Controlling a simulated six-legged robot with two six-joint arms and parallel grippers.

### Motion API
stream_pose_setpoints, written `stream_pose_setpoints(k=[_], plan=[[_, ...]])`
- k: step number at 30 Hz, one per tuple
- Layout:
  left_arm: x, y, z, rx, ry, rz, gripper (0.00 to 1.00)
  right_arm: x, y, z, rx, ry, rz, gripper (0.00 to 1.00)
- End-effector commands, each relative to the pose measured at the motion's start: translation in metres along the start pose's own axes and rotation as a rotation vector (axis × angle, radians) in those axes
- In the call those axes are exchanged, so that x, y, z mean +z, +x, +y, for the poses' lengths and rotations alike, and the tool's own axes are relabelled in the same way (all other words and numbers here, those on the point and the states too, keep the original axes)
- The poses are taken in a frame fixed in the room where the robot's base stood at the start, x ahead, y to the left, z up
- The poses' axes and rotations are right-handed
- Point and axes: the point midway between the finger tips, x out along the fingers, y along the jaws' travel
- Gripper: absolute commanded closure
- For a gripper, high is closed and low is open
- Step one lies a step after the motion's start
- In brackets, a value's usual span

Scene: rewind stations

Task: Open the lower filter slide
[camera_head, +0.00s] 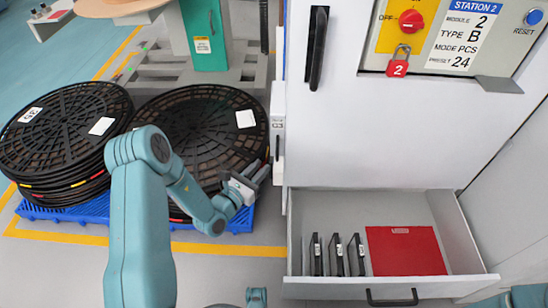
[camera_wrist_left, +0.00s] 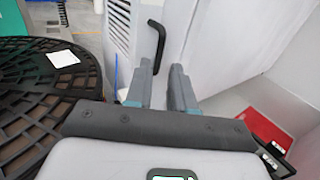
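A narrow white slide front (camera_head: 278,110) with a small label that seems to read G3 stands at the cabinet's left edge. A slim black handle (camera_head: 277,148) is on its lower part. I cannot tell for sure that this is the lower filter slide. My left gripper (camera_head: 262,172) is just below and left of that handle. In the left wrist view, my left gripper (camera_wrist_left: 162,85) has its two fingers apart with nothing between them. A bent black handle (camera_wrist_left: 156,47) shows ahead, beyond the fingertips and apart from them.
A drawer (camera_head: 460,235) at the cabinet's bottom stands open, holding black cassettes (camera_head: 337,255) and a red panel (camera_head: 405,250). Stacked black reels (camera_head: 200,135) on a blue pallet (camera_head: 240,220) lie left of the slide. A red padlock (camera_head: 398,65) hangs on the control panel.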

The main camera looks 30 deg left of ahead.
Motion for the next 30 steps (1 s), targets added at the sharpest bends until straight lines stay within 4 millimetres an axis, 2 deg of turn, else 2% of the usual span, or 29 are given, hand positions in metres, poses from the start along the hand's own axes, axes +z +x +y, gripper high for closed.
stream_pose_setpoints(k=[1, 6, 12, 22, 24, 30], plan=[[-0.002, 0.014, -0.001, -0.004, 0.004, -0.005, 0.77, -0.001, 0.006, 0.003, 0.0, 0.003, 0.003, 0.24], [-0.002, 0.049, -0.002, -0.003, 0.001, -0.003, 0.77, -0.003, 0.014, 0.007, 0.001, 0.009, 0.009, 0.24], [-0.001, 0.072, -0.002, -0.003, 0.0, -0.001, 0.77, -0.005, 0.018, 0.009, 0.002, 0.013, 0.012, 0.24], [0.0, 0.076, -0.001, -0.001, -0.001, 0.001, 0.77, -0.005, 0.017, 0.009, 0.002, 0.013, 0.013, 0.24], [0.0, 0.076, -0.001, -0.001, -0.001, 0.001, 1.0, -0.005, 0.017, 0.009, 0.002, 0.013, 0.013, 0.24], [0.0, 0.076, -0.001, -0.001, -0.001, 0.001, 1.0, -0.005, 0.017, 0.009, 0.002, 0.013, 0.013, 0.24]])
